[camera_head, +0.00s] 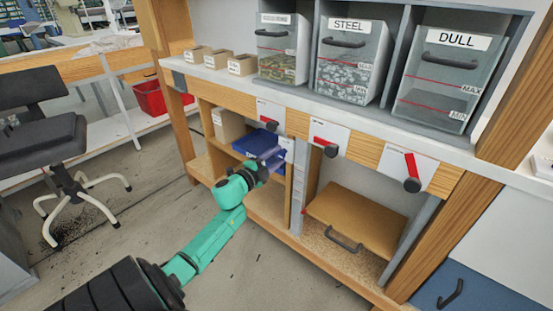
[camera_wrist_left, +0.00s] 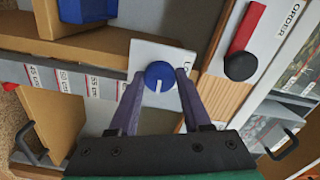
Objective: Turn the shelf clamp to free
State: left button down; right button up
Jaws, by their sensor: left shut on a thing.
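The shelf clamp shows in the left wrist view as a round blue knob (camera_wrist_left: 161,75) with a white line, on a white plate (camera_wrist_left: 150,52) whose lettering is mostly covered. My left gripper (camera_wrist_left: 160,80) is shut on the knob, one purple finger on each side. The white line points down toward the gripper in that view. In the head view my left gripper (camera_head: 271,160) reaches to the shelf bay under the bench, and the knob cannot be made out there. My right gripper is not in view.
Red levers on white plates line the bench front, one (camera_wrist_left: 242,45) close beside the gripper. A blue bin (camera_head: 252,143) sits on the shelf behind the gripper. A wooden board with a handle (camera_head: 357,215) lies to the right. A stool (camera_head: 60,150) stands at left.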

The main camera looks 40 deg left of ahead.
pick_arm(q)
jog(key=shift+f+m, duration=0.1)
jog(key=shift+m, duration=0.3)
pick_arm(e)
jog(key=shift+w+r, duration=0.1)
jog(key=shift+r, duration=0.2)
pick_arm(q)
jog(key=shift+c, duration=1.8)
grip_release()
jog(key=shift+s, duration=0.15)
jog(key=shift+s, duration=0.35)
jog(key=s+p, duration=0.2)
jog(key=s, duration=1.1)
jog(key=shift+s+d, duration=0.15)
jog(key=shift+s, duration=0.15)
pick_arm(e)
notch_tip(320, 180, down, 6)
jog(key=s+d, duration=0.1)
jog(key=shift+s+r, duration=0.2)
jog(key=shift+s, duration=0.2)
